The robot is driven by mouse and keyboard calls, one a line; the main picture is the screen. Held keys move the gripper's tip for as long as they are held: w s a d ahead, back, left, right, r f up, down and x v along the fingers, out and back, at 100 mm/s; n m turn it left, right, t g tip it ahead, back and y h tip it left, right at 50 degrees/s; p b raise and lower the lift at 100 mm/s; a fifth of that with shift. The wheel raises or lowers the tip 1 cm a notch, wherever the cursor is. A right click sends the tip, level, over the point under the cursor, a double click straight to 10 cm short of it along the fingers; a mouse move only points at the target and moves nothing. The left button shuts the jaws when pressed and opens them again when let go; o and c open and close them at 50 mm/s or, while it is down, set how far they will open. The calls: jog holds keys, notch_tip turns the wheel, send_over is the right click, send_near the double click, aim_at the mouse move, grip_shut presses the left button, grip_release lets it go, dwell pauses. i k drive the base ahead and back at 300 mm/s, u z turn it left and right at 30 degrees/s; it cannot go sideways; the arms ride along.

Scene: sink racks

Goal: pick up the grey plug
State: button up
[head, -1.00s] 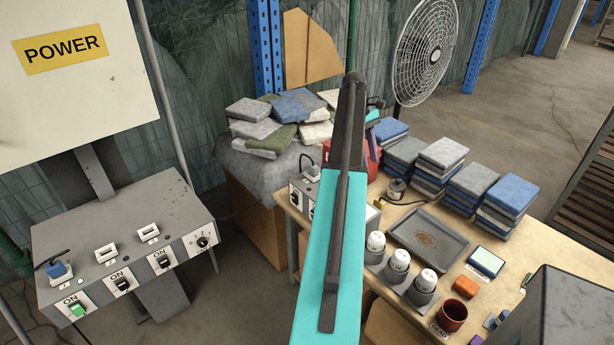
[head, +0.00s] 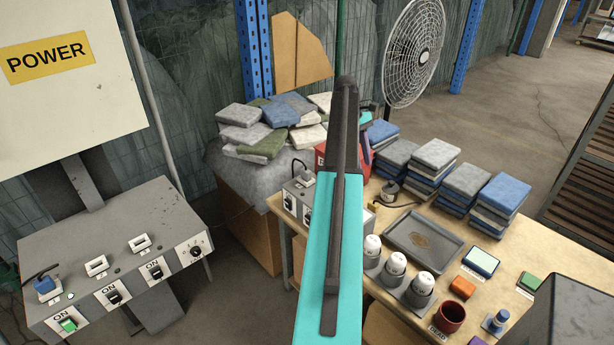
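A small grey plug (head: 308,179) with a black cable loop stands on top of a small grey switch box (head: 290,203). The box is at the left end of the wooden table, just left of my arm in the head view. My arm's teal and black link rises through the middle of the picture and covers part of the box's right side. A bit of teal shows behind the link, near the red object, but no gripper fingers can be made out. I cannot see anything held.
A grey power panel (head: 115,262) with a blue plug (head: 46,286) and switches stands at left. The table (head: 545,255) holds a grey tray (head: 412,252), white-topped containers, a dark red cup (head: 451,317) and stacked cloths. A fan (head: 413,52) stands behind.

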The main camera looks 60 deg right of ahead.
aim_at(306, 174)
jog(key=i, duration=0.85)
jog(key=u, duration=0.05)
